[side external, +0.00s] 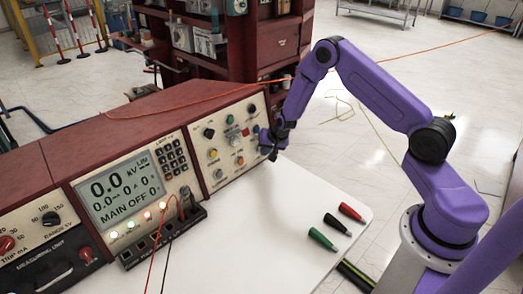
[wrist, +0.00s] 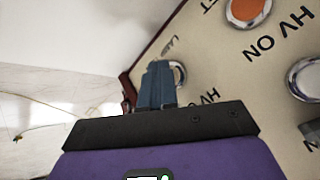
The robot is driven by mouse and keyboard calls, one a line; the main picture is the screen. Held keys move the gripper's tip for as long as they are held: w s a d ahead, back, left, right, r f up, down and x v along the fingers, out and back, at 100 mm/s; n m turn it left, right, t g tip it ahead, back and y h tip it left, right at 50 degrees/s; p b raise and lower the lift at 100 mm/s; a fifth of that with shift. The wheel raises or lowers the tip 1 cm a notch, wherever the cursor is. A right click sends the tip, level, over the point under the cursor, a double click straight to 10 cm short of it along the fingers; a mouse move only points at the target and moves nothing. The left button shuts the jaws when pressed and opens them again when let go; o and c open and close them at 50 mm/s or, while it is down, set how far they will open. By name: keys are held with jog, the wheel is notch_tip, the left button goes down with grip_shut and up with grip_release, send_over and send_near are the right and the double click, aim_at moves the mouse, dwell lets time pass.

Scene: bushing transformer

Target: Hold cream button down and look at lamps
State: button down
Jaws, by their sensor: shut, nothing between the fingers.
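My gripper (side external: 269,151) is shut and empty, at the lower right edge of the right-hand control panel (side external: 222,147). In the wrist view its blue-grey fingers (wrist: 155,85) lie together in front of a round button with a chrome ring (wrist: 180,73). A label starting "LAM" stands beside that button. The fingers cover most of it, so its cap colour and whether it is pressed cannot be told. Contact is also unclear. Several small lamps (side external: 131,224) glow pale in a row below the display (side external: 119,192), which reads 0.0 kV and MAIN OFF.
An orange button (wrist: 245,10) and another chrome-ringed button (wrist: 305,78) are close to the fingers. Red and black leads (side external: 151,270) hang from sockets left of centre. Green, black and red plugs (side external: 336,225) lie on the white table (side external: 268,220), which is otherwise mostly bare.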

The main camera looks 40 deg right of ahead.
dwell(0.5)
jog(key=shift+s+r, duration=0.25)
jog(key=shift+s, duration=0.6)
jog(key=shift+s, duration=0.15)
jog(key=shift+s+r, duration=0.2)
jog(key=shift+s, duration=0.55)
jog(key=shift+s+r, duration=0.15)
jog(key=shift+s, duration=0.65)
jog(key=shift+s+r, duration=0.2)
jog(key=shift+s, duration=0.55)
jog(key=s+a+r+n+g+y, duration=0.2)
jog(key=s+a+r+n, duration=0.3)
jog(key=s+a+r, duration=0.3)
jog(key=s+a+r+n+g+y, duration=0.1)
jog(key=s+a+r+n, duration=0.45)
jog(key=a, duration=0.45)
jog(key=s+d+r+n+g+h, duration=0.1)
jog(key=s+r+n, duration=0.4)
jog(key=s, duration=0.6)
jog(key=s+d+r+n+g, duration=0.2)
jog(key=s+r+n, duration=0.3)
jog(key=s, duration=0.6)
jog(key=shift+s+h, duration=0.3)
jog(key=shift+h, duration=0.1)
